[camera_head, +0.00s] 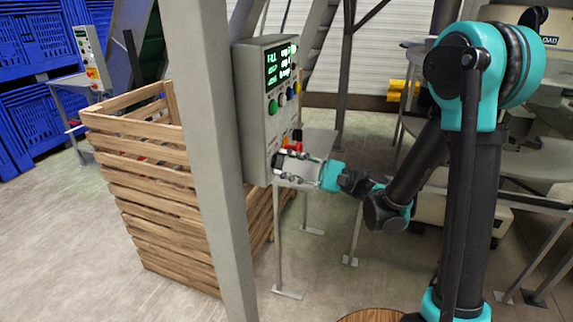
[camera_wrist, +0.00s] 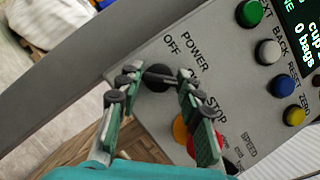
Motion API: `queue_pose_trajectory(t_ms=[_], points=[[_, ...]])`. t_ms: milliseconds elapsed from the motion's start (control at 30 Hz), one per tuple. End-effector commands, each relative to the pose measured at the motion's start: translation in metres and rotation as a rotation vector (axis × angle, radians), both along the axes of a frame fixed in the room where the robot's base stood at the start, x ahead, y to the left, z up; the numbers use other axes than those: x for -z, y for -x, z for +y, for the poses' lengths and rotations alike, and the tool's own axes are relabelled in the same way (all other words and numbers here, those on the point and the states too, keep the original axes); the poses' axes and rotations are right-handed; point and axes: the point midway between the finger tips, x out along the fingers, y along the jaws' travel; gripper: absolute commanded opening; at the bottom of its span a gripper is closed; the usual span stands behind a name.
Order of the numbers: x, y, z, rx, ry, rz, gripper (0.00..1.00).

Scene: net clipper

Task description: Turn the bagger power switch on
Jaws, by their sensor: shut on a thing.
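The power switch (camera_wrist: 159,77) is a black knob beside the words POWER and OFF in the wrist view. My gripper (camera_head: 281,160) is at the lower front of the box. Its two green-padded fingers stand on either side of the knob and are shut on it. The fingers partly cover the switch and its lettering, so I cannot tell its exact position.
A red and yellow stop button (camera_wrist: 190,140) sits close to my right finger in the wrist view. A slatted wooden crate (camera_head: 150,185) stands left of the post (camera_head: 212,160).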

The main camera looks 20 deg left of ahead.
Motion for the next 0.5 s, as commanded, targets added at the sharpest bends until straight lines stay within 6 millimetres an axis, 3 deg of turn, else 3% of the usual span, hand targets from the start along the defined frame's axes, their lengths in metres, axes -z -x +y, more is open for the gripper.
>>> queue_pose_trajectory(t_ms=[300, 333, 500], points=[[0.0011, 0.0003, 0.0000, 0.000, 0.004, 0.000, 0.07], [0.0011, 0.0003, 0.0000, 0.000, 0.004, 0.000, 0.37], [0.0006, 0.0002, 0.0000, 0.000, 0.003, 0.000, 0.57]])
